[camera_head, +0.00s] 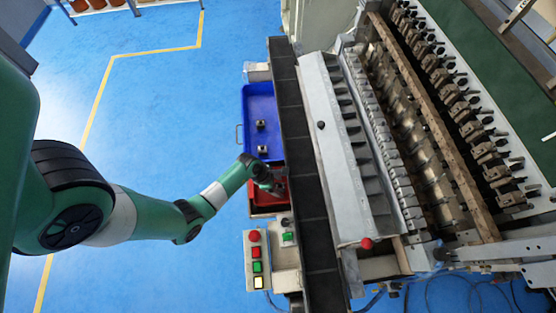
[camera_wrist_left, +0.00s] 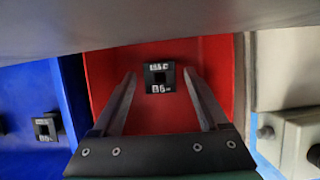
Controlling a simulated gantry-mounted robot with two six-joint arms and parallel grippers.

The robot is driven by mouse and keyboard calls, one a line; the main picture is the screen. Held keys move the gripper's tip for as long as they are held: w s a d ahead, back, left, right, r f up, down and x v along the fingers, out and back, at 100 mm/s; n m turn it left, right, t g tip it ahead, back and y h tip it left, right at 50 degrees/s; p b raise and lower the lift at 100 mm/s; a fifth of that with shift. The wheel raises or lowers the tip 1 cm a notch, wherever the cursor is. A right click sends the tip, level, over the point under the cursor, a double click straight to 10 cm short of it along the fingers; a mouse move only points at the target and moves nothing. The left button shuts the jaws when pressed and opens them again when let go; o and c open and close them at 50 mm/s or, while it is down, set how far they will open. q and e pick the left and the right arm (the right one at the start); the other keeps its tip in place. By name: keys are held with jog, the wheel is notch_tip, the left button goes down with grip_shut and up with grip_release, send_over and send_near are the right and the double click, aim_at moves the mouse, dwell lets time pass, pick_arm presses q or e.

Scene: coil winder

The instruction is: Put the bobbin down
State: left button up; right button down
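I cannot tell how high the fingertips are above the bin floor. In the head view my left gripper (camera_head: 277,188) is over the red bin (camera_head: 262,209) and hides the bobbin there. My right gripper is not in view.
The blue bin (camera_head: 246,138) beside the red one holds two small bobbins (camera_head: 261,124). A dark rail (camera_head: 312,195) of the winder runs along the right of the bins. A button box (camera_head: 257,259) stands in front. Blue floor is open to the left.

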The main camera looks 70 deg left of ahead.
pick_arm(q)
jog(key=shift+s+f, duration=0.2)
jog(key=shift+f, duration=0.1)
jog(key=p+v, duration=0.5)
jog(key=v, duration=0.7)
jog(key=shift+r, duration=0.4)
jog(key=shift+w, duration=0.25)
